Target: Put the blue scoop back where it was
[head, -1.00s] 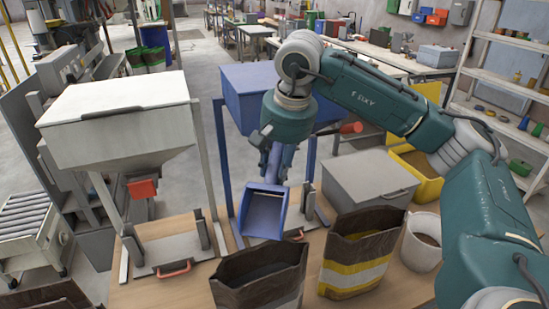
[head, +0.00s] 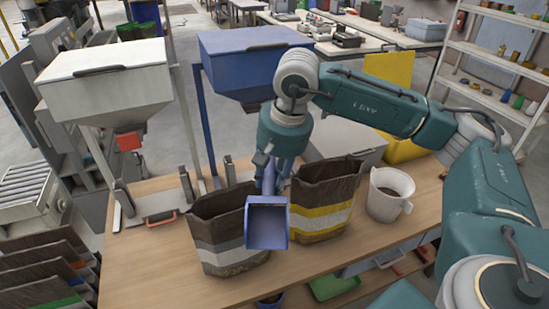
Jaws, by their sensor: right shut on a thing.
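The blue scoop (head: 267,222) hangs in the air in front of the gap between two open bags, its square open mouth facing me. My right gripper (head: 275,172) is shut on the scoop's handle, above and behind its mouth; the fingers are partly hidden. The scoop covers adjoining edges of the brown bag with the grey band (head: 228,232) and the brown bag with the yellow band (head: 322,208). I cannot tell whether it touches either bag. My left gripper is not in view.
The wooden bench (head: 150,270) is clear at front left. A white bucket (head: 390,195) stands right of the bags. Behind are a white hopper (head: 105,80), a blue hopper (head: 250,60), a grey-lidded box (head: 345,140) and a yellow bin (head: 402,152). A green tray (head: 333,286) sits below the bench.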

